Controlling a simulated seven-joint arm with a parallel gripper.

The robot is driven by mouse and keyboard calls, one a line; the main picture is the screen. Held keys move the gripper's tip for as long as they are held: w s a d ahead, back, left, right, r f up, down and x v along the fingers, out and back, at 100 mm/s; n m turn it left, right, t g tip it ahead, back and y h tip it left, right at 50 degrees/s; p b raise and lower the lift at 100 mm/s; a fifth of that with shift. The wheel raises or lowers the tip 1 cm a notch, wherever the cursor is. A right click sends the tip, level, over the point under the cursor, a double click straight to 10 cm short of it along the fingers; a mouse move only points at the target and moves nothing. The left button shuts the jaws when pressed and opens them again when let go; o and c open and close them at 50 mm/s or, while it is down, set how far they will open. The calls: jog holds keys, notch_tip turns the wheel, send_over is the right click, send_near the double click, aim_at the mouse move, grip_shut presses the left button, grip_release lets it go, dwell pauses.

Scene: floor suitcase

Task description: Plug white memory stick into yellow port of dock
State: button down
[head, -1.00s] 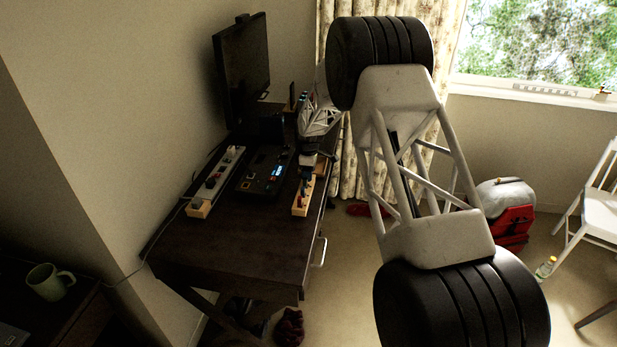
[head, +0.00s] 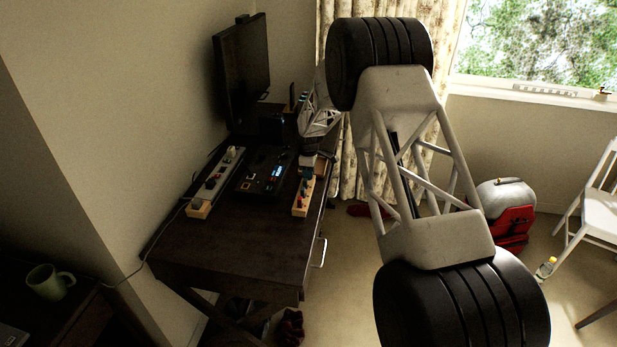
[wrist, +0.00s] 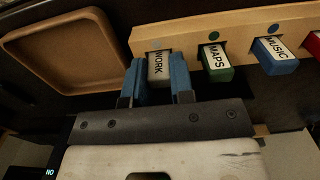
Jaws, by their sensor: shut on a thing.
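The white memory stick (wrist: 159,70), greyish in this light and labelled WORK, is between the blue fingertips of my gripper (wrist: 160,82) in the wrist view. My gripper is shut on it. The stick's far end meets the edge of the wooden rack (wrist: 205,27), below a grey dot. In the head view my gripper (head: 309,158) is low over the far end of the rack, and the stick cannot be made out. The dock (head: 264,172) is a dark box with a small lit display, left of the rack on the desk. Its yellow port is too small to tell.
Green MAPS (wrist: 215,62), blue MUSIC (wrist: 275,55) and red (wrist: 313,45) sticks sit in the rack beside the white one. A brown tray (wrist: 65,50) lies left of the rack. A power strip (head: 215,185) and a monitor (head: 242,75) stand left and behind. The desk's near part (head: 235,235) is clear.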

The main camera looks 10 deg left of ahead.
jog(key=shift+r, duration=0.1)
jog(key=shift+r, duration=4.95)
jog(key=s+a+f, duration=0.2)
jog(key=s+a, duration=0.4)
jog(key=s, duration=0.5)
jog(key=s+a+f, duration=0.2)
jog(key=s+a, duration=0.4)
jog(key=s, duration=0.5)
jog(key=shift+s+a+f, duration=0.25)
jog(key=shift+s+a, duration=0.15)
jog(key=shift+w, duration=0.1)
jog(key=shift+w+a+f, duration=0.25)
jog(key=shift+w+a, duration=1.3)
jog(key=shift+w, duration=0.65)
jog(key=shift+w+a+f, duration=0.25)
jog(key=shift+w+a, duration=1.25)
jog(key=shift+w, duration=0.65)
jog(key=shift+w+a+f, duration=0.25)
jog(key=shift+w+a, duration=1.3)
jog(key=shift+w, duration=0.65)
